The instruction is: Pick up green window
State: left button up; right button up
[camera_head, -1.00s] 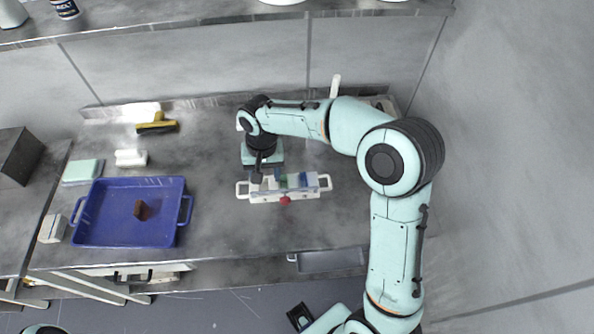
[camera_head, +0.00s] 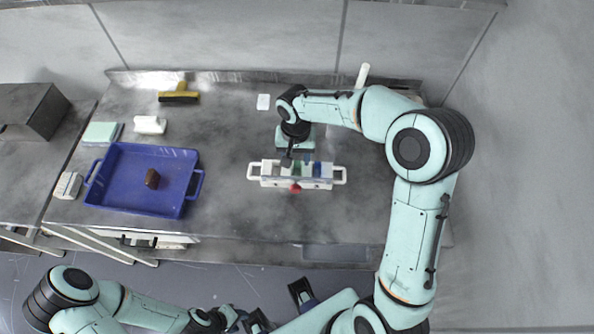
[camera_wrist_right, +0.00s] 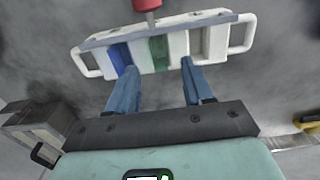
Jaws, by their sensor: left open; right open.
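The green window (camera_wrist_right: 158,50) sits upright in a slot of a white rack (camera_head: 268,182) with side handles; it also shows in the head view (camera_head: 297,168). A blue piece (camera_wrist_right: 120,57) is in the slot beside it. My right gripper (camera_wrist_right: 160,66) is open and empty. In the right wrist view its two blue fingertips are at the rack's near edge, with the green window between them and just beyond. In the head view the right gripper (camera_head: 299,158) is over the rack's back side. My left gripper (camera_head: 278,306) is open at the bottom edge, partly cut off.
A blue tray (camera_head: 118,200) with a brown block (camera_head: 152,178) stands at left. A yellow-black tool (camera_head: 179,97), a white piece (camera_head: 150,125) and a green-white pad (camera_head: 101,133) lie behind. The table between tray and rack is clear.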

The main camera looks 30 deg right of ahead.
aim_at(297, 167)
jog(key=f, duration=0.5)
jog(key=shift+w+d+f, duration=0.1)
jog(key=shift+w+d, duration=0.05)
jog(key=shift+d, duration=0.05)
grip_shut()
